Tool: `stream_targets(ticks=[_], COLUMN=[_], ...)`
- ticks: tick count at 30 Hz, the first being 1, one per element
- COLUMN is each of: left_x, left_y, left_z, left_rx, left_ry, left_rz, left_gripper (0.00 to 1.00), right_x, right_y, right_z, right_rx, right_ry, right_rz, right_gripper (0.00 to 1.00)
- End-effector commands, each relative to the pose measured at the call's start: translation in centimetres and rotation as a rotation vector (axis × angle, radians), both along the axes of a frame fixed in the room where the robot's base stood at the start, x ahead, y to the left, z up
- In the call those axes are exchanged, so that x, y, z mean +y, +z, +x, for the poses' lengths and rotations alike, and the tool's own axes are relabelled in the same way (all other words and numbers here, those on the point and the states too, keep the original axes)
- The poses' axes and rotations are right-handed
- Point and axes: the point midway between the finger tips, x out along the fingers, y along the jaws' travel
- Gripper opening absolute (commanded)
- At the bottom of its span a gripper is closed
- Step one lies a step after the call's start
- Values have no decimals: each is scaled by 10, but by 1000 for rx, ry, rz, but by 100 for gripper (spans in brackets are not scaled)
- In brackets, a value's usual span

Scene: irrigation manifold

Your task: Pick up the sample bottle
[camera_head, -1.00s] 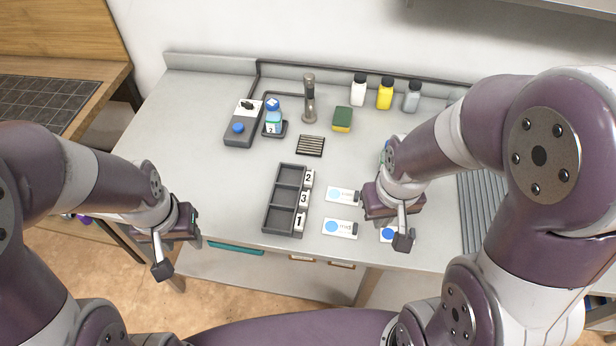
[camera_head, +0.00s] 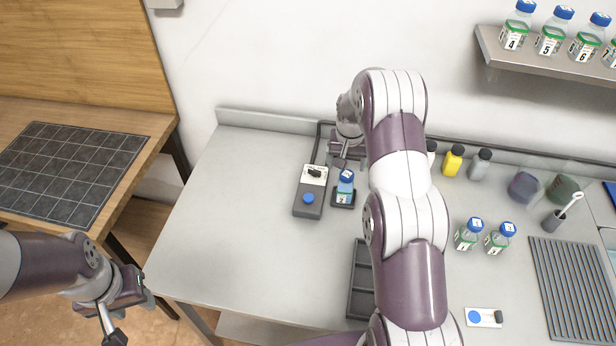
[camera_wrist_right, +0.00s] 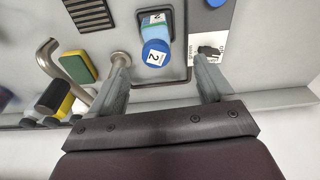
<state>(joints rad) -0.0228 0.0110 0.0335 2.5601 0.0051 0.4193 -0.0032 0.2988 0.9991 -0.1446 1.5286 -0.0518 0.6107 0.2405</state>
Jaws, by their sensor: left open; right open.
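My left gripper (camera_head: 128,318) is open and empty, off the counter's left front edge.
The control box (camera_head: 309,192) with a blue button stands left of the bottle. Two more blue-capped bottles (camera_head: 468,234) stand at the right. A dark divided rack (camera_head: 361,280) is partly behind my right arm. A metal tap (camera_wrist_right: 47,62) is near my right gripper. The counter's left part is clear.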

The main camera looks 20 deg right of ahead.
Motion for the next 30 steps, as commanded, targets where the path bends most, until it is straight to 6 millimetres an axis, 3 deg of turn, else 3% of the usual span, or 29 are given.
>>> stream_targets(ticks=[6,21,28,29,30], left_x=[0,0,0,0,0], left_y=[22,52,51,51,51], left_z=[0,1,0,0,0], left_rx=[0,-1,0,0,0], left_ry=[-1,0,0,0,0], left_rz=[0,0,0,0,0], left_gripper=[46,46,46,46,46], right_x=[-3,-6,-6,-6,-6], right_y=[-46,-112,-116,-117,-116], right_z=[5,19,19,19,19], right_rx=[5,3,1,1,1], right_ry=[1,1,2,2,2], right_rz=[1,1,0,0,0], right_gripper=[81,81,81,78,65])
